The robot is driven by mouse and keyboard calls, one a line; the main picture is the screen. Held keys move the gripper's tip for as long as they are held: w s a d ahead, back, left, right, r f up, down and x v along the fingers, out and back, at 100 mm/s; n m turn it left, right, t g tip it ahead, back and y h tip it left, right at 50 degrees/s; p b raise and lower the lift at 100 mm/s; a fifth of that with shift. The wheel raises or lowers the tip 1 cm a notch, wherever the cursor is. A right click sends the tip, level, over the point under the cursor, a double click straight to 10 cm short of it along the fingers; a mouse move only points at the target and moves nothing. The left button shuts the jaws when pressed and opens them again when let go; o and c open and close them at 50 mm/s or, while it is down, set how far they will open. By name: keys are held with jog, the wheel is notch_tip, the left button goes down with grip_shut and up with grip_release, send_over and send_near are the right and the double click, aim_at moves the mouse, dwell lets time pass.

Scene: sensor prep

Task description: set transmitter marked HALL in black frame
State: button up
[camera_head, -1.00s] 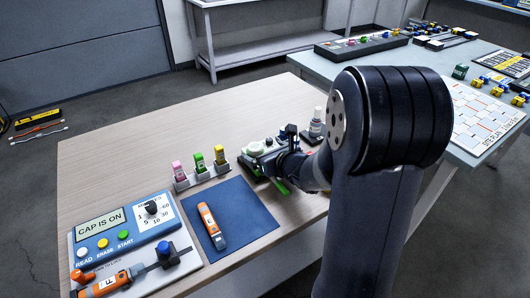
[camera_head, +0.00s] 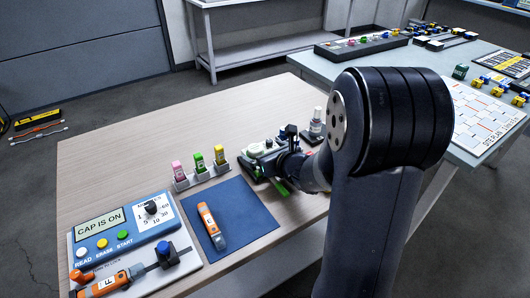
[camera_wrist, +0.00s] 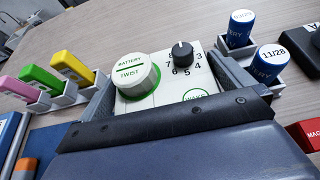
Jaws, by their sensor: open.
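I cannot read the marking HALL on anything. A white and green device (camera_wrist: 137,100) with a BATTERY TWIST cap (camera_wrist: 128,76), a black numbered dial (camera_wrist: 182,53) and a WAKE button (camera_wrist: 196,95) lies between my gripper's grey fingers in the wrist view. My gripper (camera_wrist: 165,82) is open around it; contact cannot be told. The device also shows on the wooden table in the head view (camera_head: 262,148), partly hidden by my gripper (camera_head: 280,170). An orange and grey stick (camera_head: 211,227) lies on a blue mat (camera_head: 250,213). No black frame can be identified surely.
A rack (camera_head: 204,175) with pink, green and yellow pieces stands left of my gripper. A CAP IS ON panel (camera_head: 125,222) is at front left. A SITE PLAN sheet (camera_head: 478,118) lies on the right table.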

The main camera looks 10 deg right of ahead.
jog(key=shift+r+p, duration=0.4)
jog(key=shift+r, duration=0.35)
jog(key=shift+r+p, duration=2.1)
jog(key=shift+r, duration=0.8)
jog(key=shift+f, duration=0.15)
jog(key=shift+f+b, duration=2.3)
jog(key=shift+f, duration=0.8)
jog(key=shift+r, duration=0.2)
